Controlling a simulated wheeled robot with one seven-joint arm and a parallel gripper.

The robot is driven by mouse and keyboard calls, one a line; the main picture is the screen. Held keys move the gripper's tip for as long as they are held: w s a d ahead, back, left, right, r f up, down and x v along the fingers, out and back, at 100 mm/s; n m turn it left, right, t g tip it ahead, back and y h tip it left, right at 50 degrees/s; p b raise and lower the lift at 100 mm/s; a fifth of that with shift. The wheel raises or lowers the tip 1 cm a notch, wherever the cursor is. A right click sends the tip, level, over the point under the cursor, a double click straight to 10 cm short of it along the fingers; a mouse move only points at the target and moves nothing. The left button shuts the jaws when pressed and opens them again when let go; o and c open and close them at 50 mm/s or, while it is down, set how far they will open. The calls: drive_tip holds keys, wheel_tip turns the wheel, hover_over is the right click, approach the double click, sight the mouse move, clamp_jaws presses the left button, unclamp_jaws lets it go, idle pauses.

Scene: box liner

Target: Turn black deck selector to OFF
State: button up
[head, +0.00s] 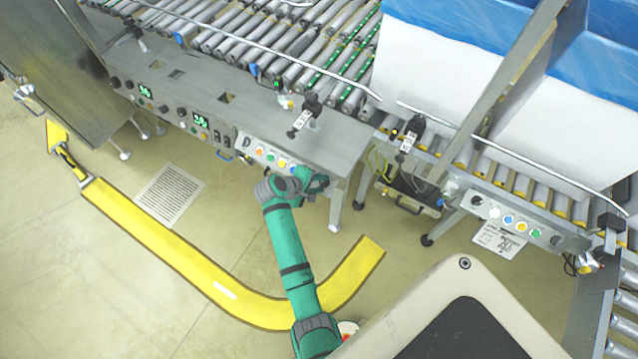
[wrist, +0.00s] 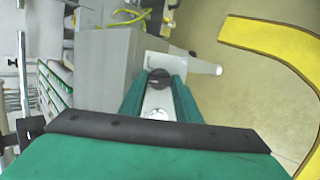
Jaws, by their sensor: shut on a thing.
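The black deck selector (wrist: 159,77) is a round black knob on a pale panel (wrist: 157,100) in the wrist view. My gripper (wrist: 158,84) has its two green fingers on either side of the knob, shut on it. I cannot read the selector's position or any label. In the head view my gripper (head: 318,184) is at the right end of the button panel (head: 262,153) under the grey machine top; the gripped knob is hidden there by the gripper and arm.
Coloured buttons line the panel to the left, and a pale round button (wrist: 157,114) sits near the knob. A machine leg (head: 337,208) stands close by. A second button panel (head: 508,218) is on the right conveyor. Yellow floor marking (head: 190,262) crosses open floor.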

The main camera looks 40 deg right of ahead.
drive_tip(key=shift+a, duration=0.1)
idle(0.4)
drive_tip(key=o, duration=0.8)
drive_tip(key=shift+w+a+r, duration=0.1)
drive_tip(key=shift+r, duration=0.2)
drive_tip(key=v, duration=1)
drive_tip(key=shift+a, duration=0.2)
